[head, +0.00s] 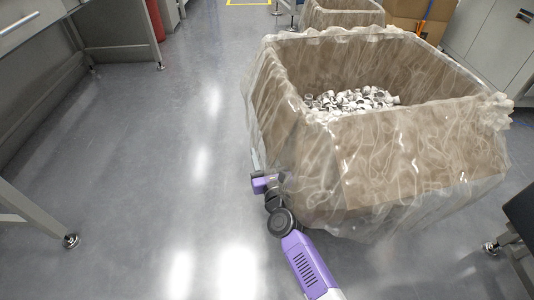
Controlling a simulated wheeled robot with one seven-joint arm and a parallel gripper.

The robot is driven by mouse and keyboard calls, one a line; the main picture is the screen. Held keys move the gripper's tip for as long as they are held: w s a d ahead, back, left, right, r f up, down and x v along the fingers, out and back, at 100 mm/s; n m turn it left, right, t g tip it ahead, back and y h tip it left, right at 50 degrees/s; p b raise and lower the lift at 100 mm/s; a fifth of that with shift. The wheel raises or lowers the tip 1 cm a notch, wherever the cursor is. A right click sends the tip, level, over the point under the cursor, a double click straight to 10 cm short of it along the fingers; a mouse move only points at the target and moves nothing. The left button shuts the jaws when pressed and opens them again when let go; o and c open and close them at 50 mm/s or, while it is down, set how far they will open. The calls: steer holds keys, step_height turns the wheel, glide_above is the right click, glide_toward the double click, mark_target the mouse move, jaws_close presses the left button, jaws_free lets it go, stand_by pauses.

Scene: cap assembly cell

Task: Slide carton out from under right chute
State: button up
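A large open carton (420,160) lined with clear, wrinkled plastic stands on the floor at the right of the head view. Small white and dark caps (350,100) lie in a heap inside it. My purple and grey arm reaches up from the bottom of the view to the carton's near left corner. My gripper (257,172) is at the carton's left side, low down. Its fingers are mostly hidden and too small to read, and I cannot tell whether they touch the carton or its liner. No chute is visible over this carton.
Grey floor (150,180) lies open to the left. A table leg (30,215) stands at the left edge, and another (515,255) at the right. A second lined carton (340,15) and brown boxes (420,18) are at the back. Grey cabinets (490,40) stand at the upper right.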

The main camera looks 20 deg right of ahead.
steer(key=shift+d, duration=0.25)
stand_by(0.5)
steer(key=s+a+p, duration=0.1)
steer(key=s+p, duration=0.2)
steer(key=s, duration=0.4)
steer(key=shift+s, duration=0.4)
